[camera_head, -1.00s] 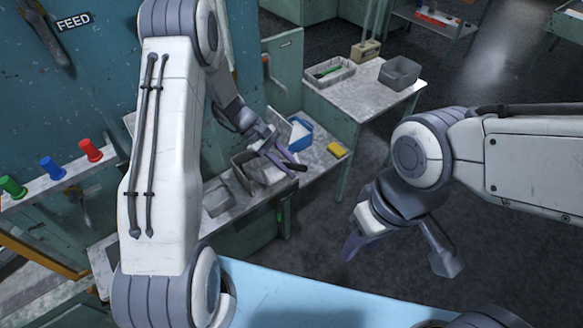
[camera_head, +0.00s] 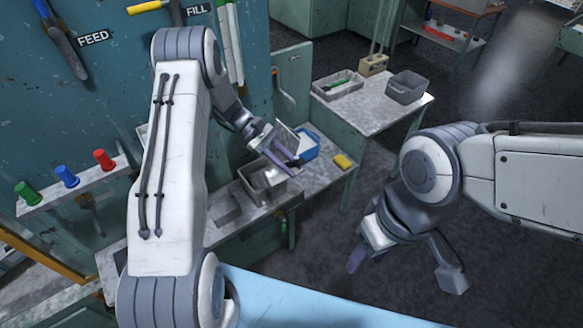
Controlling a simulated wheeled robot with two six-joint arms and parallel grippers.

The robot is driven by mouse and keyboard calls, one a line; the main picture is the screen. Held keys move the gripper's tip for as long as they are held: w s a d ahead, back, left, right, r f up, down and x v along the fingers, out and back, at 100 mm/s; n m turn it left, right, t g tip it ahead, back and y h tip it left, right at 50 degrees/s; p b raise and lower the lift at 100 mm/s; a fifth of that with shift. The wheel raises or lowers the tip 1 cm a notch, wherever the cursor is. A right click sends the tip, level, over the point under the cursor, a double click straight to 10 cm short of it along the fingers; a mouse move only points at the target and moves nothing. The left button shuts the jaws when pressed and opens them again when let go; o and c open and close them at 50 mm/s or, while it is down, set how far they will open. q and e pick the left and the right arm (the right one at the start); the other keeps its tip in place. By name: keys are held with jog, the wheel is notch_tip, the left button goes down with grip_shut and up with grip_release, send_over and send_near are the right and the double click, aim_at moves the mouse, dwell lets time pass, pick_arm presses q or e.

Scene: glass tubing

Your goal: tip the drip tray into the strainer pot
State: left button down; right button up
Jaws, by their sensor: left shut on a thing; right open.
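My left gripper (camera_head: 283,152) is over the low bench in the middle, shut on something. A pale, thin-edged piece (camera_head: 285,136) beside its fingers may be the drip tray; the fingers and wrist hide most of it, and I cannot tell its tilt for certain. A grey open metal container (camera_head: 256,191), perhaps the strainer pot, stands on the bench just below and left of the fingers. Its inside shows only in part. My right gripper (camera_head: 405,268) is open and empty above the dark floor, well right of the bench.
A blue container (camera_head: 310,146) and yellow block (camera_head: 343,161) are at the bench's right end. A higher table behind has a tray with a green item (camera_head: 338,85) and a grey bin (camera_head: 406,87). Red, blue and green pegs (camera_head: 66,176) line a left shelf.

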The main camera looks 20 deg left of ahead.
pick_arm(q)
jog(key=shift+w+a+r+h, duration=0.25)
jog(key=shift+a+r, duration=0.1)
jog(key=shift+r, duration=0.15)
jog(key=shift+w+a+r+h, duration=0.25)
jog(key=shift+a+r, duration=0.1)
jog(key=shift+r, duration=0.1)
dwell(2.6)
